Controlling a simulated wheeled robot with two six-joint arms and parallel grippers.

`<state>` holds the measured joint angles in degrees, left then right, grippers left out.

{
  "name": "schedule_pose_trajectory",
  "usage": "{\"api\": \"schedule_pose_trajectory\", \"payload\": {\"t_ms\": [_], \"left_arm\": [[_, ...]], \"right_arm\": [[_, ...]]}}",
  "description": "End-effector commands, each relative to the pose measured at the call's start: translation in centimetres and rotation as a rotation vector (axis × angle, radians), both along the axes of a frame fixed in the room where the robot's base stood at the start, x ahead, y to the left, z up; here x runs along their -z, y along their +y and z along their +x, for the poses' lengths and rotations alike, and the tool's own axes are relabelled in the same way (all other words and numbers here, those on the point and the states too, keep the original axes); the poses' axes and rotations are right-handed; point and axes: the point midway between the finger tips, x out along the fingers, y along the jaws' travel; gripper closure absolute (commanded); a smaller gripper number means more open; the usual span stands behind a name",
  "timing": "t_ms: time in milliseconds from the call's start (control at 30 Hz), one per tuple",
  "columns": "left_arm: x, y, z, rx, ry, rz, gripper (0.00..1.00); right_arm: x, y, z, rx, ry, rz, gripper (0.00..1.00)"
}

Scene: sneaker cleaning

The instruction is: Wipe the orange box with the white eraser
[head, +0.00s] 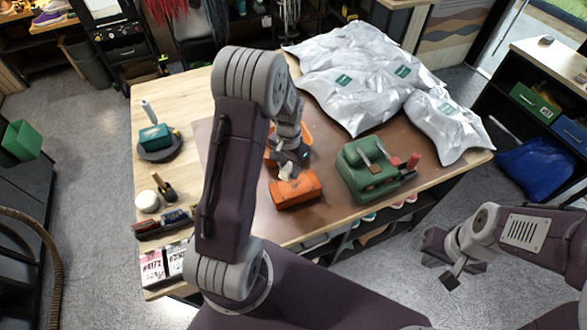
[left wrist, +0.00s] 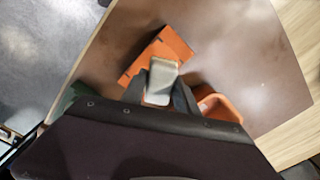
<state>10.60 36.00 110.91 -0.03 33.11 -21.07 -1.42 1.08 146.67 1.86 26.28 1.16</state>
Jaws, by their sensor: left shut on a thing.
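The orange box (head: 297,194) lies on the brown mat near the table's front edge. It also shows in the left wrist view (left wrist: 155,55), just beyond my fingers. My left gripper (head: 288,173) is over the back part of the box. In the left wrist view its fingers (left wrist: 160,88) are shut on the white eraser (left wrist: 162,74), which appears over the near part of the box. I cannot tell whether the eraser touches the box. My right gripper (head: 452,272) hangs off the table at the right, away from the box, and its jaw opening is unclear.
An orange tray (left wrist: 228,110) lies close to my left gripper, partly hidden. A green case (head: 362,182) with red-handled items stands right of the box. Silvery bags (head: 350,85) fill the back right. Brushes (head: 165,222) and a teal block (head: 155,136) sit at the left.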

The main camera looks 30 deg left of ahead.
Motion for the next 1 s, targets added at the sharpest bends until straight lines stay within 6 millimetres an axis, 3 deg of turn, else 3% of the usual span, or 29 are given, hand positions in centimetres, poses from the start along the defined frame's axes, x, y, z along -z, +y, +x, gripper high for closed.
{"api": "schedule_pose_trajectory", "payload": {"t_ms": [267,633,1000], "left_arm": [[1.5,0.0,0.0,0.0,0.0,0.0,0.97],[5.9,0.0,0.0,0.0,-0.001,0.0,0.97],[6.1,0.0,0.0,0.0,-0.001,0.0,0.97]], "right_arm": [[1.4,0.0,0.0,0.0,0.0,0.0,1.0],[5.3,0.0,0.0,0.0,0.0,0.0,1.0],[5.4,0.0,0.0,0.0,0.0,0.0,1.0]]}}
